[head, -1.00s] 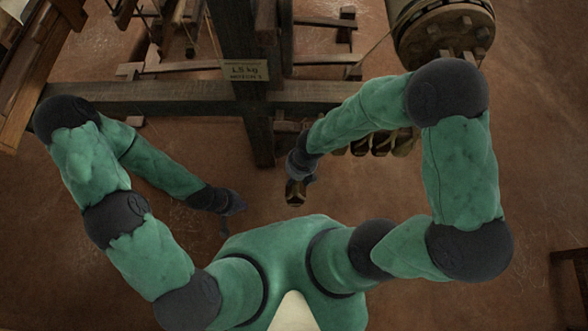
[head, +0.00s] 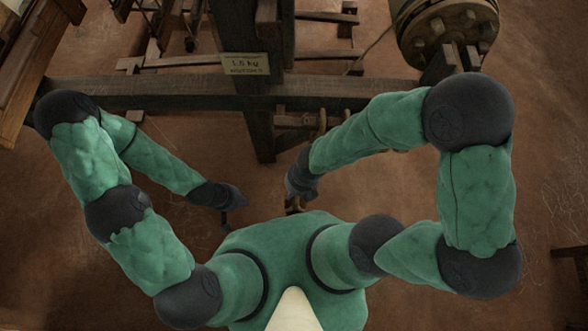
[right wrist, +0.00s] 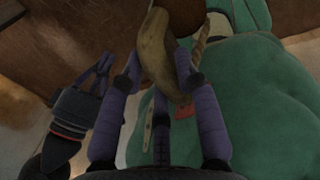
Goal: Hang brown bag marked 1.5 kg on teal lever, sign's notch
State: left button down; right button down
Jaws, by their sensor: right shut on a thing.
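My right gripper (head: 296,196) is shut on a brown bag (head: 294,208), mostly hidden below it in the head view. In the right wrist view the tan cloth of the bag (right wrist: 160,52) lies between the fingers, with a cord beside it; no weight mark can be read. My left gripper (head: 230,209) looks open and empty, left of the bag; it also shows in the right wrist view (right wrist: 92,76). The sign (head: 245,64) on the loom's post reads 1.5 kg; its lower line is too small to read surely. I cannot make out a teal lever.
A dark wooden beam (head: 160,94) crosses in front of me, with an upright post (head: 258,130) at its middle. A round drum with bolts (head: 450,30) stands at the upper right. Bare brown floor (head: 90,230) lies around my arms.

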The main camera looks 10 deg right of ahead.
jog(key=shift+s+a+r, duration=0.1)
jog(key=shift+s+a, duration=0.1)
jog(key=shift+s, duration=0.45)
jog(key=shift+s+a+r, duration=0.1)
jog(key=shift+s+a, duration=0.1)
jog(key=shift+s, duration=0.45)
dwell(0.4)
